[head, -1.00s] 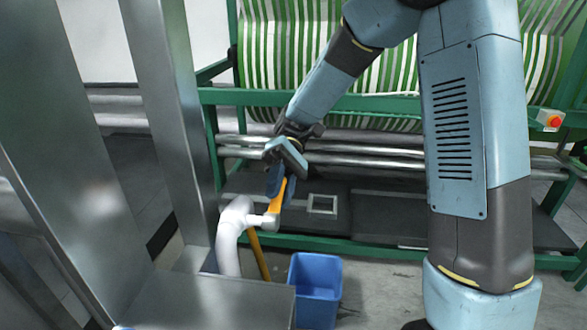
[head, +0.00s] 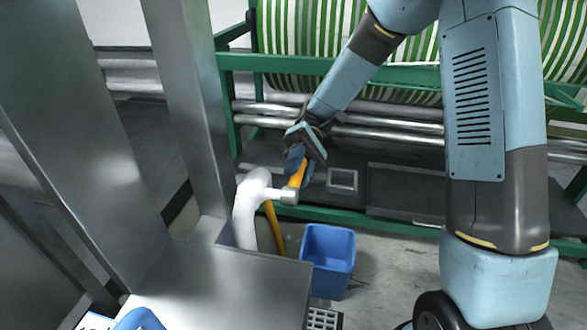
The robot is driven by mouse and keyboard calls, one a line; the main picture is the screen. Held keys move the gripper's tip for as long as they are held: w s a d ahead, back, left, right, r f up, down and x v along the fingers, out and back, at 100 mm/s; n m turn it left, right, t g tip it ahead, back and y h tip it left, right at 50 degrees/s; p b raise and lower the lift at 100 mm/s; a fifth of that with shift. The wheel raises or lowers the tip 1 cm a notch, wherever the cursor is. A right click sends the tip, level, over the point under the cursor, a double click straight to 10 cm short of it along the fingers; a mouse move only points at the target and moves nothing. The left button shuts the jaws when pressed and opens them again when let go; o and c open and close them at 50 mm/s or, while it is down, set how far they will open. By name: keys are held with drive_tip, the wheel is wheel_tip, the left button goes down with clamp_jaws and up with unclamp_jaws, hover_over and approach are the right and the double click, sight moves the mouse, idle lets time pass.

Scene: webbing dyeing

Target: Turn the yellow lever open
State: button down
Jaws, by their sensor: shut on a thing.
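The yellow lever (head: 297,178) sits at the end of a white pipe's valve (head: 284,195), to the right of the pipe bend (head: 252,190). The lever stands up from the valve, tilted a little to the right. My gripper (head: 296,164) is shut on the upper end of the lever from above. Its fingers partly hide the lever's top.
A blue bin (head: 328,255) stands on the floor right of the pipe. A yellow tube (head: 274,226) hangs below the valve. A steel frame (head: 190,110) rises close on the left. A green machine frame (head: 400,135) with striped webbing stands behind.

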drive_tip(key=c, duration=1.2)
unclamp_jaws()
drive_tip(key=shift+w+d+f, duration=0.1)
drive_tip(key=shift+w+d, duration=0.05)
drive_tip(key=shift+d, duration=0.05)
drive_tip(key=shift+o, duration=1.2)
drive_tip(key=shift+a, duration=0.1)
drive_tip(key=w+d, duration=0.2)
drive_tip(key=w, duration=1.1)
drive_tip(key=shift+w+f, duration=0.15)
drive_tip(key=shift+w, duration=0.1)
drive_tip(key=shift+d, duration=0.1)
